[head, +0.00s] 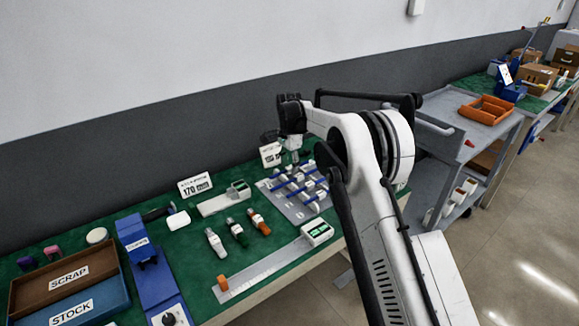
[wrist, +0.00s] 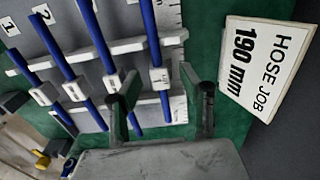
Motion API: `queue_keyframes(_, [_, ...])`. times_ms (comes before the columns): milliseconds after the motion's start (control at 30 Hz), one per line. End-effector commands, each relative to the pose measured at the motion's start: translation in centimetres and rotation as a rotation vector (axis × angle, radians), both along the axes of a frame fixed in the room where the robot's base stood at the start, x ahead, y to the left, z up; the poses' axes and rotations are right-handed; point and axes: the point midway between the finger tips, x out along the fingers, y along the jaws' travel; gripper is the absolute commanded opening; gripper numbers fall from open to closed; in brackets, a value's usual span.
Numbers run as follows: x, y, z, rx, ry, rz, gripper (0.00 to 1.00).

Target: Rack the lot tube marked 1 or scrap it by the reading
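A pale rack (head: 312,212) holds several blue tubes. In the wrist view its white rails (wrist: 100,47) carry the tubes in a row, with white clips on them. The tube marked 1 (wrist: 38,83) is at the left end, and the tube marked 2 (wrist: 80,86) is beside it. My gripper (wrist: 160,88) is open, its fingers apart on either side of the rightmost tube in the picture; I cannot tell how far above it they are. In the head view my gripper (head: 293,158) hangs over the rack's back. A device with a green display (head: 317,232) stands by a long scale; its reading is illegible.
A card reading "HOSE JOB 190 mm" (wrist: 262,65) stands right of my gripper. A 170 mm card (head: 195,186) stands further left. The brown SCRAP tray (head: 28,287) and blue STOCK tray (head: 122,300) are at far left.

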Motion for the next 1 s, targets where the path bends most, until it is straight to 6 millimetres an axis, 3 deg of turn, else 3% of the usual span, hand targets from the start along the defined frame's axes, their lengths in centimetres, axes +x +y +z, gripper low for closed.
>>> queue_keyframes(167, [0.0, 0.0, 2.1, 0.0, 0.0, 0.0, 0.4])
queue_keyframes(600, [0.0, 0.0, 10.1, 0.0, 0.0, 0.0, 0.4])
queue_keyframes(800, [0.0, 0.0, 11.6, 0.0, 0.0, 0.0, 0.4])
queue_keyframes(1000, [0.0, 0.0, 11.8, 0.0, 0.0, 0.0, 0.4])
